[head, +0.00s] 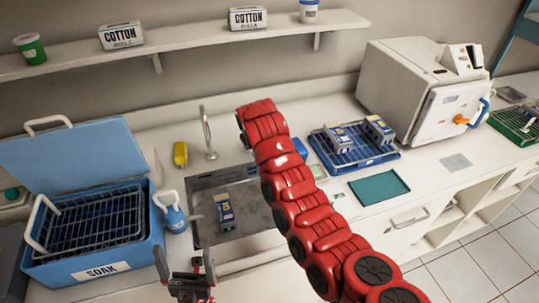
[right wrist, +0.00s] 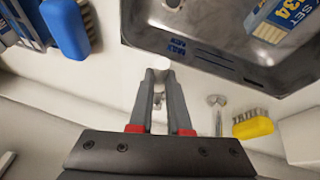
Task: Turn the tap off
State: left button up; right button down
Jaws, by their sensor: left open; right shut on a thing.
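The tap (head: 207,133) stands at the back edge of the metal sink (head: 203,232), its thin spout upright in the head view. In the right wrist view the tap spout (right wrist: 217,112) is right of the fingers. My right gripper (right wrist: 159,78) is shut on a small pale metal piece that looks like the tap's handle, beside the sink rim (right wrist: 150,45). My red right arm hides this spot in the head view. My left gripper (head: 190,276) is open and empty, low in front of the sink. I cannot make out any water stream.
A blue-grey packet (head: 225,212) lies in the sink. A yellow brush (head: 180,154) stands left of the tap. A blue bottle (head: 173,213) and the open soak box (head: 103,268) are at left.

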jog(key=shift+s+a+m+h+b, duration=0.15)
jog(key=shift+a+m+h+b, duration=0.15)
jog(key=shift+a+m+b, duration=0.35)
jog(key=c, duration=0.9)
grip_release()
jog(key=shift+o, duration=0.2)
jog(key=shift+r, duration=0.15)
